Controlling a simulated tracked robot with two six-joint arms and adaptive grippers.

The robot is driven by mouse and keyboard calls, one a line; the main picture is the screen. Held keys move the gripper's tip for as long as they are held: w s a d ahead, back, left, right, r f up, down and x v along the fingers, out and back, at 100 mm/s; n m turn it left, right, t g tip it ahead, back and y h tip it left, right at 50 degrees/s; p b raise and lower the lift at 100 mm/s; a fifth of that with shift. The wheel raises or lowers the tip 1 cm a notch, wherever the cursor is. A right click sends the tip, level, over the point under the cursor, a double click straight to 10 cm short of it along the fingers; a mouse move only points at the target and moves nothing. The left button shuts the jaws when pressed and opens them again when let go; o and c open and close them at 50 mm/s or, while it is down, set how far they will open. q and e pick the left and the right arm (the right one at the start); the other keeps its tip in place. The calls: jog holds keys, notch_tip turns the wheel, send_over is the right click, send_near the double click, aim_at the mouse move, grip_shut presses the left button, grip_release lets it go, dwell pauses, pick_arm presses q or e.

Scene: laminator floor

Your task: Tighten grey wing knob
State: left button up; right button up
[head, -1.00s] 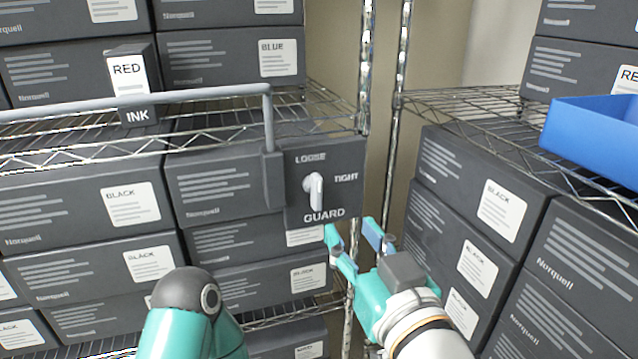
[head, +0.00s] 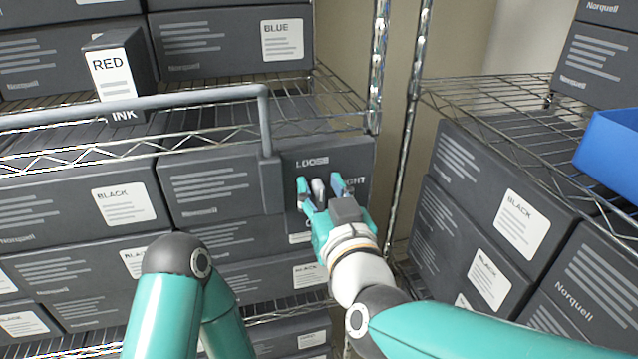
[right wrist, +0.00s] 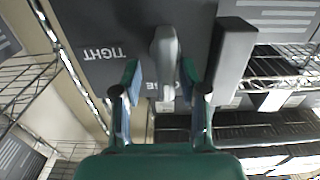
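The grey wing knob (head: 318,188) sits on a dark panel (head: 345,155) marked LOOSE at the top and TIGHT at the right. Its wing stands roughly upright, towards LOOSE. My right gripper (head: 319,184) is open with one finger on each side of the knob. In the right wrist view the knob (right wrist: 165,55) lies between the two fingers (right wrist: 160,80), with gaps visible on both sides. The GUARD marking is hidden behind my right gripper. My left arm shows at the lower left, but its gripper is out of view.
A grey bar (head: 150,100) runs across the shelf front and bends down beside the panel. A RED INK box (head: 113,75) stands behind it. Metal posts (head: 405,130) rise right of the panel. Black boxes (head: 500,220) and a blue bin (head: 610,150) are at the right.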

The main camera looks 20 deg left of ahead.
jog(key=shift+s+a, duration=0.1)
jog(key=shift+s+r, duration=0.1)
jog(key=shift+s, duration=0.05)
grip_shut()
jog(key=shift+d, duration=0.25)
jog(key=shift+a, duration=0.25)
jog(key=m+b, duration=0.3)
jog(key=b, duration=0.1)
jog(key=shift+w+d+f+m, duration=0.2)
jog(key=shift+d+f+m, duration=0.1)
jog(key=shift+m, duration=0.1)
jog(key=m+b, duration=0.2)
jog(key=m, duration=0.1)
jog(key=m+b, duration=0.1)
jog(key=shift+w+d+f+m+b, duration=0.15)
jog(key=shift+d+f+m+b, duration=0.05)
jog(key=shift+d+m+b, duration=0.1)
jog(key=shift+w+d+f+m+b, duration=0.15)
jog(key=shift+m+b, duration=0.75)
jog(key=shift+m, duration=0.65)
jog(key=shift+a+f+m+b, duration=0.1)
jog(key=shift+f+m+b, duration=0.1)
jog(key=shift+m+b, duration=1.05)
jog(key=shift+w+d+f+m+b, duration=0.15)
jog(key=shift+m+b, duration=0.45)
jog(key=shift+m, duration=1.2)
jog(key=shift+s, duration=0.15)
